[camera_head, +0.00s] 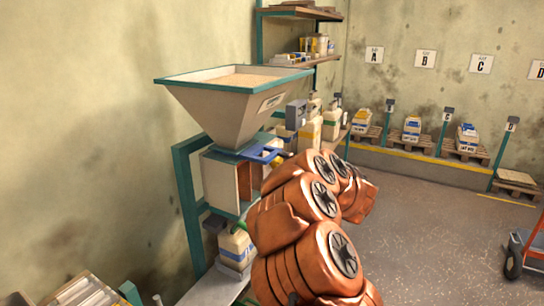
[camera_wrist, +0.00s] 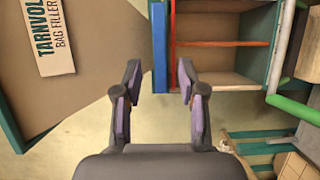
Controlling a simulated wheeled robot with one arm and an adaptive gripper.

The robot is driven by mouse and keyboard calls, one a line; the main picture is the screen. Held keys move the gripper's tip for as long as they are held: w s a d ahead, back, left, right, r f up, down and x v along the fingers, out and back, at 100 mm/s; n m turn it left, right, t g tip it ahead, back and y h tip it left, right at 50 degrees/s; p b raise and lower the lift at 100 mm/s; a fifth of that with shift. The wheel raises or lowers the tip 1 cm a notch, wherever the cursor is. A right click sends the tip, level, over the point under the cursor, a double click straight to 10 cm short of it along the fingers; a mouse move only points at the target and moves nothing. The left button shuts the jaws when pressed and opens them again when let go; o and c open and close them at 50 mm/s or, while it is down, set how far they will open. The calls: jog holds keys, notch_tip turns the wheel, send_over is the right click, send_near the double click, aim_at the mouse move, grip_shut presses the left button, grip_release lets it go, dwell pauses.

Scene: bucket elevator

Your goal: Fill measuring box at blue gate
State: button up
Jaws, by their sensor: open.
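The blue gate (camera_head: 262,154) is under the grey hopper (camera_head: 230,92), which is full of pale grain-like material. In the wrist view a blue bar (camera_wrist: 160,45), apparently the gate, lies between and beyond my fingertips. My gripper (camera_wrist: 160,80) is open, with nothing between its fingers; I cannot tell whether it touches the bar. A pale box (camera_head: 222,180) below the hopper seems to be the measuring box. In the wrist view an open-fronted wooden box (camera_wrist: 220,65) with red edges lies right of the bar; its visible inside looks empty. My arm hides the gripper in the head view.
A teal frame (camera_head: 187,200) carries the hopper. A jug (camera_head: 235,247) stands below the box. Shelves (camera_head: 305,60) with containers are behind. Lettered pallets (camera_head: 415,140) line the far wall; a red cart (camera_head: 525,250) is at right. The floor between is clear.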

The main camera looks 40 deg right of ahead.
aim_at(274, 157)
jog(key=w, duration=0.2)
jog(key=w+p, duration=0.1)
jog(key=w, duration=0.3)
jog(key=shift+w+d+p, duration=0.2)
jog(key=shift+d+p, duration=0.15)
jog(key=shift+c, duration=0.4)
grip_shut()
